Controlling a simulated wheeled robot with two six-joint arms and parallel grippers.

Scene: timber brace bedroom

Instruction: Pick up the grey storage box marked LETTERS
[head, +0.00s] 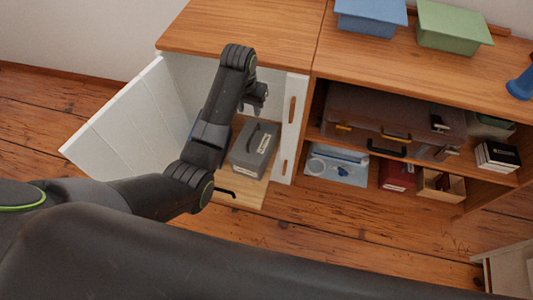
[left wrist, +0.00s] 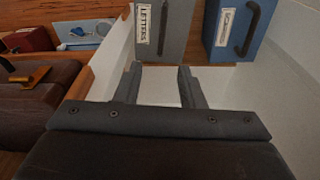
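The grey storage box (head: 253,150) stands in the open white cabinet, low down, with a dark handle on top and a white label. In the left wrist view the grey box (left wrist: 177,32) is at the top centre, and its label reads LETTERS. My left gripper (head: 259,102) is over the cabinet opening, above the box and apart from it. In the left wrist view its two fingers (left wrist: 160,76) are spread with nothing between them. My right gripper is not in view.
A blue box (left wrist: 240,32) with a label and handle stands right beside the grey one in the wrist view. A white door (head: 125,125) is swung open at left. A shelf (head: 430,178) at right holds a brown case (head: 385,118) and smaller things.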

